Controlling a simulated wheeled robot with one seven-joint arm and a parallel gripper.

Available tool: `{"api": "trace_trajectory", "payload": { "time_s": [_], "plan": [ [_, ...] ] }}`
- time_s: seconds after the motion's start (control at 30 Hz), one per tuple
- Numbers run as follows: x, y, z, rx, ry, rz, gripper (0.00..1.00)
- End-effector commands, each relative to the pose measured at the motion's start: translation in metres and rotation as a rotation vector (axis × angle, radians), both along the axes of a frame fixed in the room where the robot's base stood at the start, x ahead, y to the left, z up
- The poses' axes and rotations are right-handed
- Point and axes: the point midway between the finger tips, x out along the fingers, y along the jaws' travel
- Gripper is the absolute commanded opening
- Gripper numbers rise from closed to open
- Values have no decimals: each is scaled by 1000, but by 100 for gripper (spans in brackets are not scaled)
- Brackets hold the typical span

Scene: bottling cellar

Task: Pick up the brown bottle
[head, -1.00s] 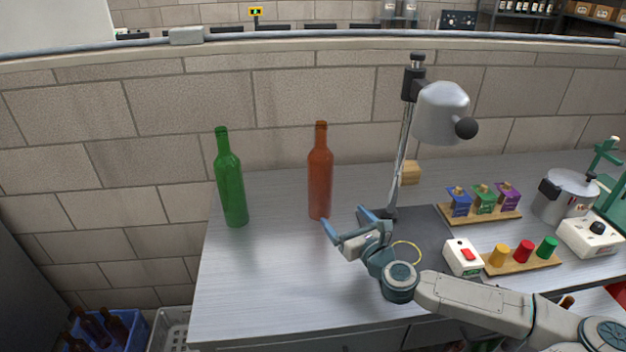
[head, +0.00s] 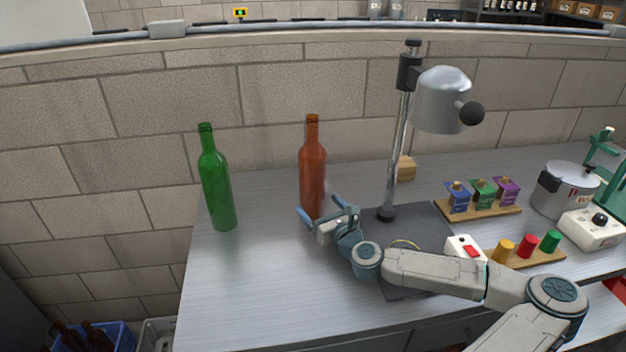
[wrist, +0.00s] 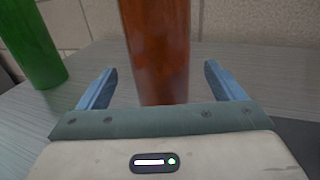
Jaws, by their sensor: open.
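The brown bottle (head: 312,168) stands upright on the metal bench, left of the lamp stand in the head view. My gripper (head: 328,212) is open at the lower part of the bottle. In the wrist view the brown bottle (wrist: 156,50) stands between the two blue fingers of my gripper (wrist: 157,85), with a gap on each side. Its base is partly hidden behind the gripper body, and its top is out of that view.
A green bottle (head: 216,185) stands to the left on the bench (head: 240,290) and also shows in the wrist view (wrist: 32,45). A lamp on a stand (head: 394,150) rises to the right. A brick wall (head: 260,110) is behind.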

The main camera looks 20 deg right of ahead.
Motion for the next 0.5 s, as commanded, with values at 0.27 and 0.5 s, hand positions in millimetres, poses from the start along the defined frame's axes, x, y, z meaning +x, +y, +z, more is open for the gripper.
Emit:
{"api": "trace_trajectory", "payload": {
  "time_s": [0.27, 0.5],
  "plan": [
    [19, 3, 0, 0, 0, 1, 89],
    [53, 7, 1, -1, 0, 1, 89]
  ]
}}
